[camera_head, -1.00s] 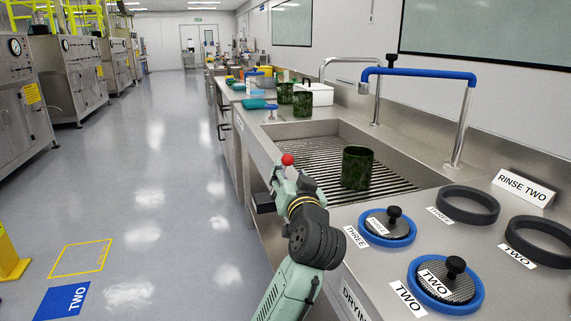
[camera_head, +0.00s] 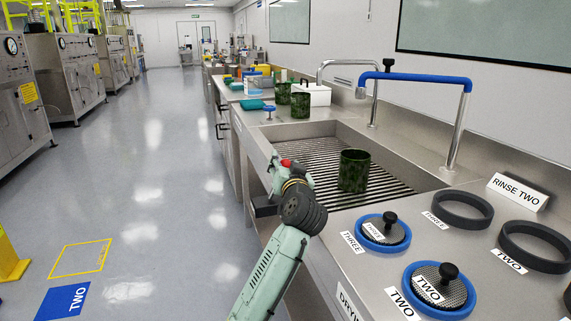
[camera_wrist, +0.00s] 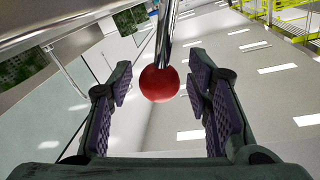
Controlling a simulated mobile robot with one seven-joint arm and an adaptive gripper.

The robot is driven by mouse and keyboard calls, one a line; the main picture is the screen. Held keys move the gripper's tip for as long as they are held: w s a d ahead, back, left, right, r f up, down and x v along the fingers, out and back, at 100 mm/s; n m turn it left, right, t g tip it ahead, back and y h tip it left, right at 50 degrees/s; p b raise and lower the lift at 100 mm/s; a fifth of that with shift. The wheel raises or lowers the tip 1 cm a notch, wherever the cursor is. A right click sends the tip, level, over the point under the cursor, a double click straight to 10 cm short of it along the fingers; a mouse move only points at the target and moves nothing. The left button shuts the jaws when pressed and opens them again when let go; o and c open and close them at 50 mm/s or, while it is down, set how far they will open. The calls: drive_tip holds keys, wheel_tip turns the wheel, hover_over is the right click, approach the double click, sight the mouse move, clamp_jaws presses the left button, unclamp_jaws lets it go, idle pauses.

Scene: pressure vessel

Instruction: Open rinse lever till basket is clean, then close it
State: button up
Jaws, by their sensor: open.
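The rinse lever's round red knob (camera_head: 287,163) stands at the sink's left edge in the head view, partly covered by my gripper (camera_head: 290,175). In the wrist view the red knob (camera_wrist: 160,84) sits on a shiny metal rod (camera_wrist: 166,40). It lies between the two open fingers of my gripper (camera_wrist: 160,78), with a gap showing on both sides. A dark green, mottled basket (camera_head: 354,171) stands upright on the slatted sink floor. Its surface is too small to judge in detail.
The steel sink (camera_head: 400,152) has a blue-topped tap (camera_head: 420,76) above it. Blue-rimmed mesh lids (camera_head: 440,288) and dark rings (camera_head: 462,207) lie on the near counter by the RINSE TWO sign (camera_head: 518,191). More green baskets (camera_head: 300,105) stand beyond the sink.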

drive_tip(key=shift+c, duration=0.5)
clamp_jaws()
idle(0.3)
